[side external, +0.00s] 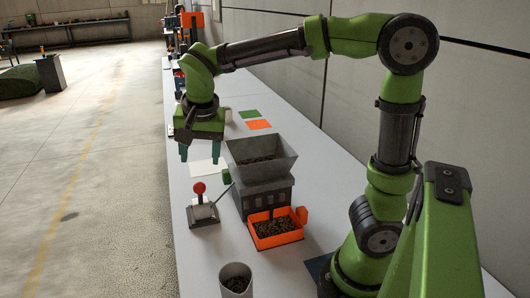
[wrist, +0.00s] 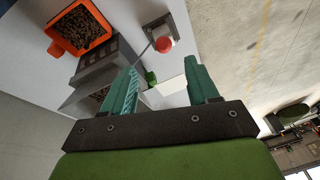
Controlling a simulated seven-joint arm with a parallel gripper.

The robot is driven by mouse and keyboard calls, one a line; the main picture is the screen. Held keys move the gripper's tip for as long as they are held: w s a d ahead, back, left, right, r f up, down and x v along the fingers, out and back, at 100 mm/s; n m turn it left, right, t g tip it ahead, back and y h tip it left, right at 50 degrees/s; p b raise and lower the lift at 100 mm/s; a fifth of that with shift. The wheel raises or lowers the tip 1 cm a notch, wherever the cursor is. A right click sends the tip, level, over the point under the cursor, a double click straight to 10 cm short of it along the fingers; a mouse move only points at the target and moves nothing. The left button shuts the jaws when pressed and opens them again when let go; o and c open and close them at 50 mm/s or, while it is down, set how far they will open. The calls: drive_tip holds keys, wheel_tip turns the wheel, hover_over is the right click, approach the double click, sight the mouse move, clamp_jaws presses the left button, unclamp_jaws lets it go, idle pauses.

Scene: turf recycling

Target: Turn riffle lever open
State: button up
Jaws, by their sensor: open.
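A grey riffle box (side external: 265,192) with a wide hopper (side external: 262,150) full of dark granules stands on the bench. Beside it on the left is a small base with a red ball knob (side external: 199,188), also visible in the wrist view (wrist: 163,45). A green grip (side external: 226,176) and a thin grey rod show between this base and the box; which part is the riffle lever I cannot tell for sure. My gripper (side external: 201,156) is open and empty, pointing down above the bench, behind and above the red knob. Both fingers show in the wrist view (wrist: 162,78), touching nothing.
An orange tray (side external: 304,214) of granules sits at the box's front. A grey cup (side external: 235,282) stands nearer the camera. A white sheet (side external: 208,173) lies below my gripper; green (side external: 249,114) and orange (side external: 258,125) cards lie farther back. The wall bounds the right.

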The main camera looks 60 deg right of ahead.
drive_tip(key=v, duration=0.3)
drive_tip(key=shift+s+r, duration=0.1)
drive_tip(key=shift+r, duration=0.2)
drive_tip(key=s+a+f+n+t+y, duration=0.1)
drive_tip(key=s+f+n+t+y, duration=0.2)
drive_tip(key=s+n, duration=0.5)
drive_tip(key=s+f+t, duration=0.1)
drive_tip(key=s, duration=0.3)
drive_tip(key=shift+s+a+y, duration=0.25)
drive_tip(key=shift+a+y, duration=0.05)
drive_tip(key=shift+y, duration=0.1)
